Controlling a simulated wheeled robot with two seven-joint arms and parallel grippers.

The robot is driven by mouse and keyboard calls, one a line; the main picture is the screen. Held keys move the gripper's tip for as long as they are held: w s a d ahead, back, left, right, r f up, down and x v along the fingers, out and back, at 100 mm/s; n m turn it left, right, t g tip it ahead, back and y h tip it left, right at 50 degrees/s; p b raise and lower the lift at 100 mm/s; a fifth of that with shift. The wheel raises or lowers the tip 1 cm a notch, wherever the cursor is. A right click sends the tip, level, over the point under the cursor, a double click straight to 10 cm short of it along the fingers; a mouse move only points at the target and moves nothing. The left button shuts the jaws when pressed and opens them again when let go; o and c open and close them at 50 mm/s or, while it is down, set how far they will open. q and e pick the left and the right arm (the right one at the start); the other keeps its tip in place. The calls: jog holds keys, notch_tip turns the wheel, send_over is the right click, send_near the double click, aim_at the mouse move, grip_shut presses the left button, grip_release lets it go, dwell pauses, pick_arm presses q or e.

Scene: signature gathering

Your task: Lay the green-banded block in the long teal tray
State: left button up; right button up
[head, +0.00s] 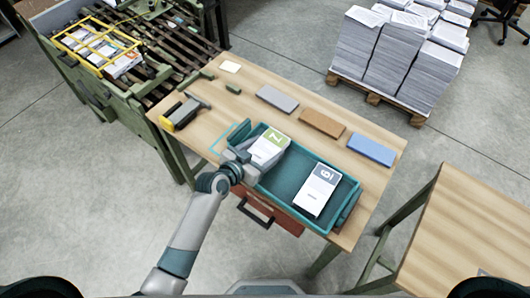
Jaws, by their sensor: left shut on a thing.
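The green-banded block (266,152) is white with a green end band marked 7. It is at the left end of the long teal tray (290,174). I cannot tell whether its underside touches the tray floor. My left gripper (246,156) is shut on the block's left side, and its body covers the tray's front left corner. A second white block with a grey band marked 6 or 9 (315,194) lies in the tray's right part. A bare gap of tray floor separates the two blocks. My right gripper is not in view.
Grey (277,98), brown (322,123) and blue (371,149) slabs lie behind the tray on the wooden table. A yellow-black tool (184,113) is on the left. A roller conveyor (160,45) adjoins at the upper left. Another table (475,230) stands right.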

pick_arm(q)
notch_tip(320, 180, down, 2)
jog(key=shift+f, duration=0.2)
jog(key=shift+f, duration=0.15)
jog(key=o, duration=1.4)
jog(key=shift+c, duration=0.2)
